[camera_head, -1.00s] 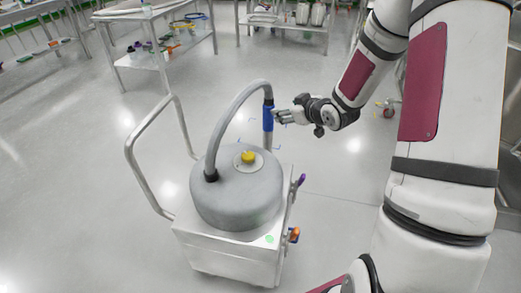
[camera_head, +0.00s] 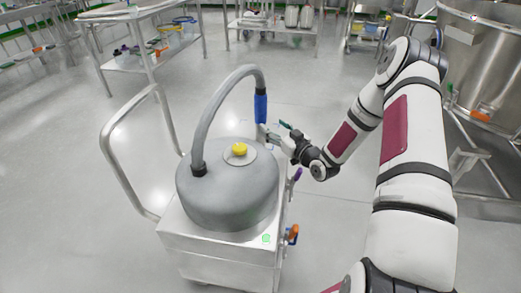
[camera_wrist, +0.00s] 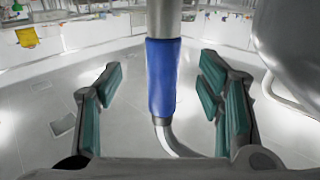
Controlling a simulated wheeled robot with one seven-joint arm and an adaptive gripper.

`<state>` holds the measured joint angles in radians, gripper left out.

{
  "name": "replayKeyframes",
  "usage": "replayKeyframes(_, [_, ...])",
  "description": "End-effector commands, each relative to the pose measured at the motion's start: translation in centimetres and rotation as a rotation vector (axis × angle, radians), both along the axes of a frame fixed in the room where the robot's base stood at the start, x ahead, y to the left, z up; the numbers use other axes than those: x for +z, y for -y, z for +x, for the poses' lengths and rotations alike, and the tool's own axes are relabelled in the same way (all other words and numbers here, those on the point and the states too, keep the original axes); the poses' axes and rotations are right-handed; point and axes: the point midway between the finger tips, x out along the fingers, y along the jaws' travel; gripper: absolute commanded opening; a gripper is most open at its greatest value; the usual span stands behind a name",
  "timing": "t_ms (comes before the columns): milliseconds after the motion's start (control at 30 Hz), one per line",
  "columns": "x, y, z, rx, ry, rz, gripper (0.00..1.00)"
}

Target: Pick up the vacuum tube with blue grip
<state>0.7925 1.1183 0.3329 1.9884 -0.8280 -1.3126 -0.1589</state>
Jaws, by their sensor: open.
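The vacuum tube is a grey hose (camera_head: 212,103) that arches up from the lid of a round grey vacuum. Its blue grip (camera_head: 261,107) hangs at the far end, with bare metal tube below it. My gripper (camera_head: 268,134) is open, just right of the tube, around the lower end of the blue grip. In the wrist view, my gripper (camera_wrist: 160,88) shows its green-padded fingers spread left and right, with the blue grip (camera_wrist: 163,62) upright in the gap between them. Neither finger seems to touch it. How deep the grip sits between the fingers is hard to tell.
The vacuum drum (camera_head: 225,195), with a yellow cap (camera_head: 239,149), stands on a metal cart (camera_head: 215,245) with a tall handle (camera_head: 108,150) at left. Metal tables (camera_head: 150,60) stand behind. A large steel vessel (camera_head: 480,65) is at right. The floor between is clear.

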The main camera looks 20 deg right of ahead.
Motion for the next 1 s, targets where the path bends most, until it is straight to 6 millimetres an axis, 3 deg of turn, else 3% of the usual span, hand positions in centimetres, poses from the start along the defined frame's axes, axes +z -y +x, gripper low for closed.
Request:
replayKeyframes(100, [-0.1, -0.4, 1.8, 0.002, 0.001, -0.002, 0.61])
replayKeyframes(367, [0.0, -0.8, 3.5, 0.001, 0.000, -0.002, 0.61])
replayKeyframes(700, [0.1, -2.0, 7.6, 0.001, -0.001, -0.001, 0.61])
replayKeyframes(967, [0.2, -2.0, 7.8, 0.001, -0.002, 0.000, 0.61])
replayKeyframes(1000, [0.2, -2.0, 7.8, 0.001, -0.002, 0.000, 0.57])
